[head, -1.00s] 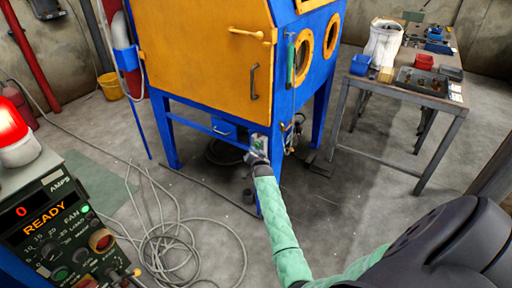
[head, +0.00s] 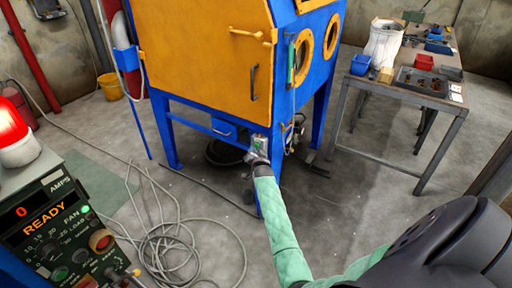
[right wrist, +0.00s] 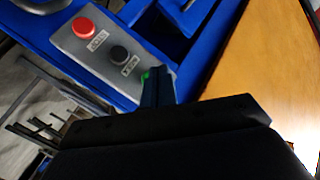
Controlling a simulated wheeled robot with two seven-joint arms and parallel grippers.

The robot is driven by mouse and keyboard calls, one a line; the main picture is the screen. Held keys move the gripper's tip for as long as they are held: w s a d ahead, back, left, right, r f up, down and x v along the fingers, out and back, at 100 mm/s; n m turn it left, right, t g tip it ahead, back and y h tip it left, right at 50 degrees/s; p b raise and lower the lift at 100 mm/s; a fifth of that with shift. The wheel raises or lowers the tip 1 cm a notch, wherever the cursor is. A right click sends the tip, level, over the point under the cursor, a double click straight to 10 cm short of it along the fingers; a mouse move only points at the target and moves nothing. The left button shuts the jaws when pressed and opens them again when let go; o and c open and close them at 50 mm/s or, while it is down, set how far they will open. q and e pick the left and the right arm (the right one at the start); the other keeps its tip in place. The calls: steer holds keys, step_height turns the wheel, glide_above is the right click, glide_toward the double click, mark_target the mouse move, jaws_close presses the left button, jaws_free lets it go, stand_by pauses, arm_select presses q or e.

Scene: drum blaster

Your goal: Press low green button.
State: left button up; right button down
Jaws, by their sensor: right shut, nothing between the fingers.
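The green button (right wrist: 146,75) shows as a small green patch in the right wrist view, at the lower end of a grey button panel (right wrist: 66,42). My right gripper (right wrist: 157,82) is shut and empty, with its fingertips right at the green button and covering most of it. I cannot tell whether they touch or press it. In the head view my right gripper (head: 257,151) is at the front corner of the blue and orange cabinet (head: 205,55), below its body. My left gripper is not in view.
A black button (right wrist: 118,53) and a red button (right wrist: 83,27) sit further along the same panel. A cabinet leg and hoses are close by. A control box (head: 60,225) is at lower left, a workbench (head: 425,90) at right. Cable coils (head: 175,245) lie on the floor.

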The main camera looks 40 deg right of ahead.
steer(key=shift+d, duration=0.1)
stand_by(0.7)
steer(key=shift+w+d, duration=0.2)
steer(key=shift+d, duration=0.05)
stand_by(0.4)
steer(key=shift+w+d, duration=0.15)
steer(key=shift+d, duration=0.3)
stand_by(0.5)
steer(key=shift+a, duration=0.1)
steer(key=shift+s+a+p, duration=0.35)
steer(key=shift+a+p, duration=0.2)
steer(key=shift+a, duration=0.15)
